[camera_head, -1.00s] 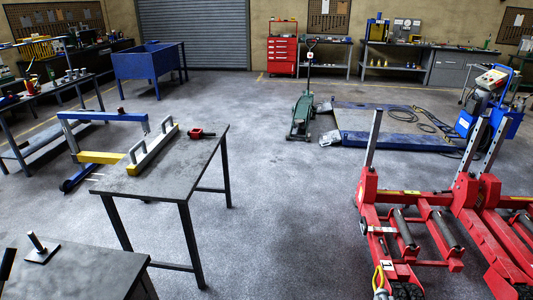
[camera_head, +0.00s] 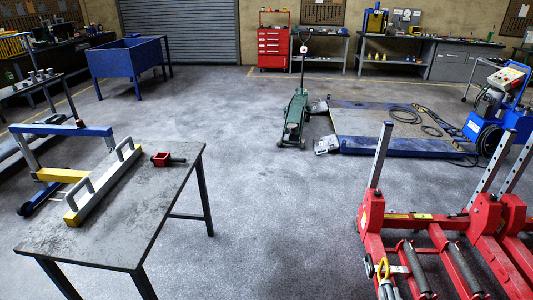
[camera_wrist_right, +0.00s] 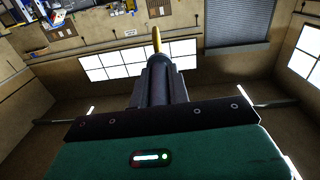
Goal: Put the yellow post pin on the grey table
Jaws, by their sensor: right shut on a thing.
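The yellow post pin (camera_head: 383,267), with a ring-like yellow end, shows at the bottom of the head view, in front of the red lift frame. My right gripper (camera_head: 388,288) is shut on it, only its grey tip showing at the bottom edge. In the right wrist view the yellow pin (camera_wrist_right: 156,38) sticks out beyond the dark fingers (camera_wrist_right: 158,75). The grey table (camera_head: 110,225) stands at the left, well apart from the pin. My left gripper is not in view.
A yellow and white bar with handles (camera_head: 105,185) and a small red part (camera_head: 165,159) lie on the grey table. The red lift frame (camera_head: 440,235) fills the right. A green trolley jack (camera_head: 295,120) stands mid-floor. Open floor lies between table and frame.

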